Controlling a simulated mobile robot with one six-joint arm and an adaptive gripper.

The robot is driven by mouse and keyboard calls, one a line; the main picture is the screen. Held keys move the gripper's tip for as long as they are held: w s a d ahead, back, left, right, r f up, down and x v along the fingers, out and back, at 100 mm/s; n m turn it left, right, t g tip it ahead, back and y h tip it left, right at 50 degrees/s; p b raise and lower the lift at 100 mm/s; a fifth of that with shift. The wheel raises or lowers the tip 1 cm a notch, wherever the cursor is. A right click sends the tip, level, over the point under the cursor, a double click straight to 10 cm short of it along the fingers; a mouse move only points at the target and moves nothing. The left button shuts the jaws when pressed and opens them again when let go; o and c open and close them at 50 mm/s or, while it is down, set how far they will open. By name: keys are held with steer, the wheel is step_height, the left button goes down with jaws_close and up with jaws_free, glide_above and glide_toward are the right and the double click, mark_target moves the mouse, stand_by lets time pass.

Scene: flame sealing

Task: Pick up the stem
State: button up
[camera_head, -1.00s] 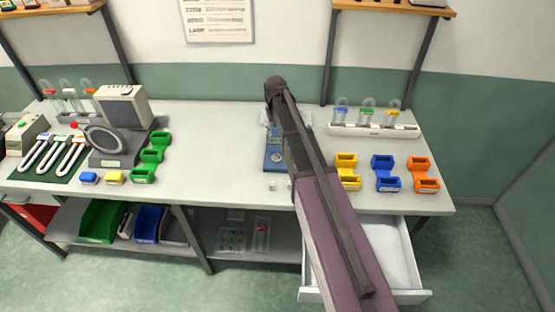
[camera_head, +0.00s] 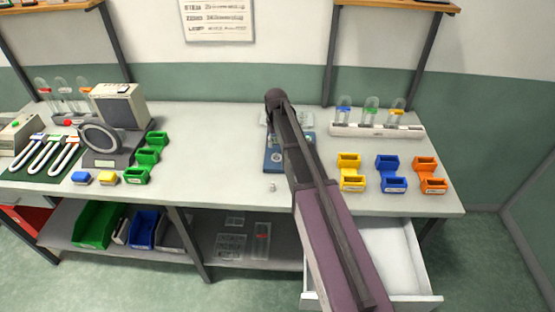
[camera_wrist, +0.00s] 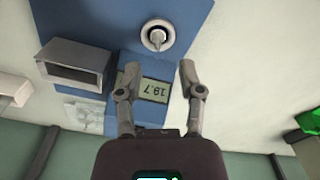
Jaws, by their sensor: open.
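A small grey piece, probably the stem, stands in a round white-rimmed seat (camera_wrist: 157,36) on a blue plate (camera_wrist: 195,18) in the wrist view. My gripper (camera_wrist: 159,69) is open and empty. Its two fingertips are apart, below the seat in the picture and not around the grey piece. A display reading 19.7 (camera_wrist: 155,90) shows upside down between the fingers. In the head view the blue plate (camera_head: 273,160) is on the bench, partly behind my arm, and my gripper is hidden there.
A grey open box (camera_wrist: 75,65) stands on the plate near one finger. Yellow (camera_head: 351,185), blue (camera_head: 392,185) and orange (camera_head: 431,186) bins sit right of my arm. A small white object (camera_head: 272,187) lies near the front edge. An open drawer (camera_head: 395,258) juts out below.

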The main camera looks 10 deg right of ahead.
mark_target(277, 155)
steer(key=shift+f, duration=0.15)
steer(key=shift+w+d+f+b, duration=0.15)
steer(key=shift+f+b, duration=2.35)
steer(key=shift+b, duration=0.1)
jaws_close()
